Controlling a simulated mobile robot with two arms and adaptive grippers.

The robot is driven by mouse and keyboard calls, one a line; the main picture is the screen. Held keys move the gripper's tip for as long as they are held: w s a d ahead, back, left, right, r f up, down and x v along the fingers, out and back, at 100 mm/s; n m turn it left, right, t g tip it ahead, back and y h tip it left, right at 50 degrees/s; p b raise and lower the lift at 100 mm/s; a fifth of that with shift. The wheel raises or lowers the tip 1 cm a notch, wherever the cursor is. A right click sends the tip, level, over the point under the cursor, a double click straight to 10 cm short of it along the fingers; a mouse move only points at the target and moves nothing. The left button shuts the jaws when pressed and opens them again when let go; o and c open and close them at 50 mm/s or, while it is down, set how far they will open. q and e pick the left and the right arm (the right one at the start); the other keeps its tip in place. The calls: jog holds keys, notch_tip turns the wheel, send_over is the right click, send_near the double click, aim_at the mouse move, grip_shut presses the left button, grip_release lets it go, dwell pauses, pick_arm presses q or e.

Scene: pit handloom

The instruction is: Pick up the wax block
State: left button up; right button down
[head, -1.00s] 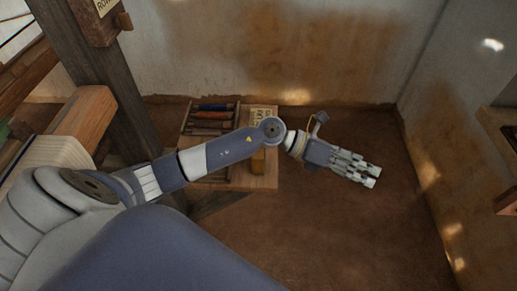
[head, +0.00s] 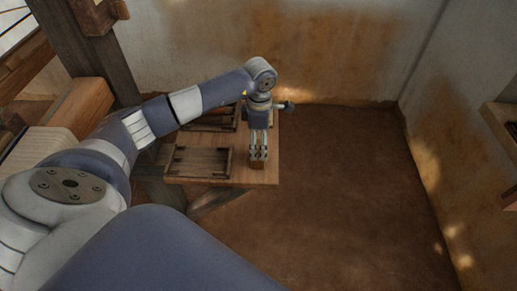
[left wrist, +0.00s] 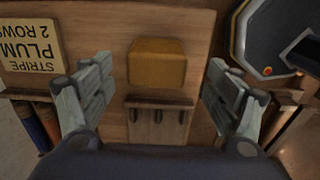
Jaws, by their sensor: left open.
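The wax block (left wrist: 157,64) is a yellow-brown block lying on a wooden tabletop, seen in the left wrist view. My left gripper (left wrist: 157,88) is open, with one finger on each side of the block and a gap on both sides. In the head view my left gripper (head: 258,158) points down over the right part of the small wooden table (head: 268,178). There the arm and fingers mostly hide the block. My right gripper is not in view.
A small dark wooden piece with pegs (left wrist: 158,103) lies just below the block in the left wrist view. A yellow card (left wrist: 38,60) reading "STRIPE PLUM 2 ROWS" is at left. An empty shallow tray (head: 203,162) sits left of the gripper. Floor to the right is clear.

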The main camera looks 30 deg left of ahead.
aim_at(257, 164)
pick_arm(q)
jog(key=f+b, duration=0.2)
jog(key=f, duration=0.2)
jog(key=f+b, duration=0.2)
jog(key=f, duration=0.2)
jog(key=shift+w+a, duration=0.15)
jog(key=shift+a, duration=0.05)
jog(key=shift+r, duration=0.15)
jog(key=c, duration=1.3)
